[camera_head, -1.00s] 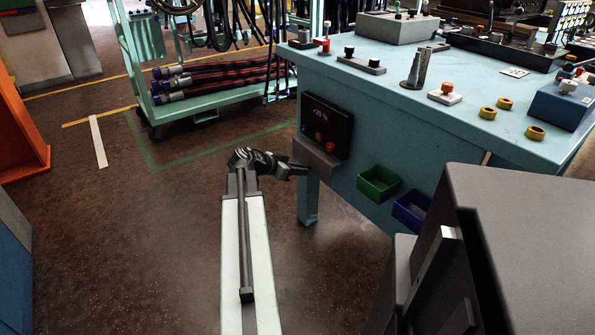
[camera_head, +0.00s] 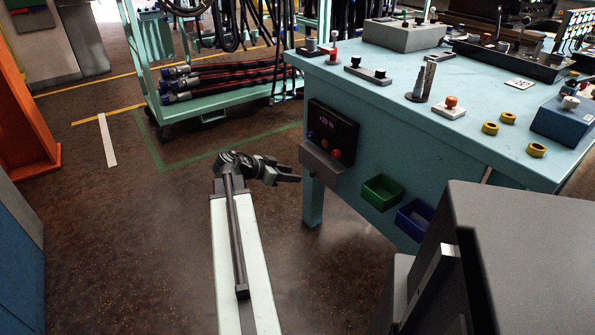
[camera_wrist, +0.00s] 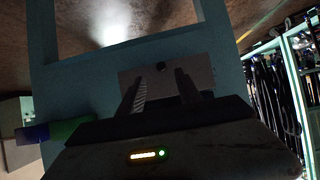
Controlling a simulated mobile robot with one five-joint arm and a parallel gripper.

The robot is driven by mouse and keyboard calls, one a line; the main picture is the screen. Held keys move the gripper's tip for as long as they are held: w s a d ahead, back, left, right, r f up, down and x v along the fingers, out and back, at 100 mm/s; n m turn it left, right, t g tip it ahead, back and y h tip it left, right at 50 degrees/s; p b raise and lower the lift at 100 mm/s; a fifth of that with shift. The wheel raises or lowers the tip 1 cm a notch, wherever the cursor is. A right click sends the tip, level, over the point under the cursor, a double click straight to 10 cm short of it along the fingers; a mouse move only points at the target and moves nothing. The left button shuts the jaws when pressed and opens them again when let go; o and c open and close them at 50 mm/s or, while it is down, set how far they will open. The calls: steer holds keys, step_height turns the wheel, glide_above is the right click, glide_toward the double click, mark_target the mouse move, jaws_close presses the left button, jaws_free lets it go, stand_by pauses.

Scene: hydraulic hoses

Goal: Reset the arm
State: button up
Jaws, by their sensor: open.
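My gripper (camera_head: 288,178) is at the end of my arm, low beside the left end of the teal workbench (camera_head: 465,105). It points right, at the bench's near side, below a dark control panel (camera_head: 332,132) with a lit display and red and orange buttons. In the wrist view my gripper (camera_wrist: 160,88) has its two dark fingers apart, with nothing between them. A grey plate (camera_wrist: 196,70) on the teal bench side lies beyond the fingertips. I cannot tell whether the fingers touch anything.
A green bin (camera_head: 382,192) and a blue bin (camera_head: 414,218) hang on the bench side. A teal cart (camera_head: 215,120) with hoses stands behind. An orange cabinet (camera_head: 25,130) is at the left. The floor (camera_head: 130,230) left of my arm is clear.

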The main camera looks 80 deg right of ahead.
steer(key=shift+w+a, duration=0.1)
stand_by(0.4)
